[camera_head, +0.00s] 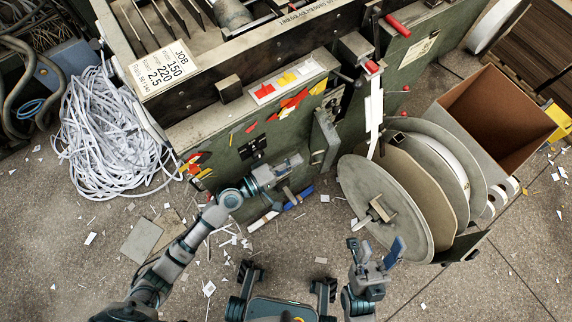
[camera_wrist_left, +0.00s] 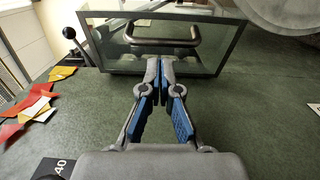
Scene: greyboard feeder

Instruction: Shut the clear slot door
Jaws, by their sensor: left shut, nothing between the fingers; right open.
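The clear slot door (camera_wrist_left: 106,48) is a see-through pane in a dark frame with a dark bar handle (camera_wrist_left: 184,42) in the left wrist view. In the head view the door (camera_head: 325,136) juts out from the green machine front, so it stands open. My left gripper (camera_head: 298,160) is just left of and below the door, its fingers together and empty. In the left wrist view its fingertips (camera_wrist_left: 160,62) overlap the lower part of the door, just below the handle; I cannot tell whether they touch. My right gripper (camera_head: 374,244) is open and empty, low in front of the reel.
A large grey reel (camera_head: 362,200) stands right of the door, with a white strip (camera_head: 374,115) running down to it. A black-knobbed lever (camera_wrist_left: 72,36) is left of the door. Paper scraps litter the floor.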

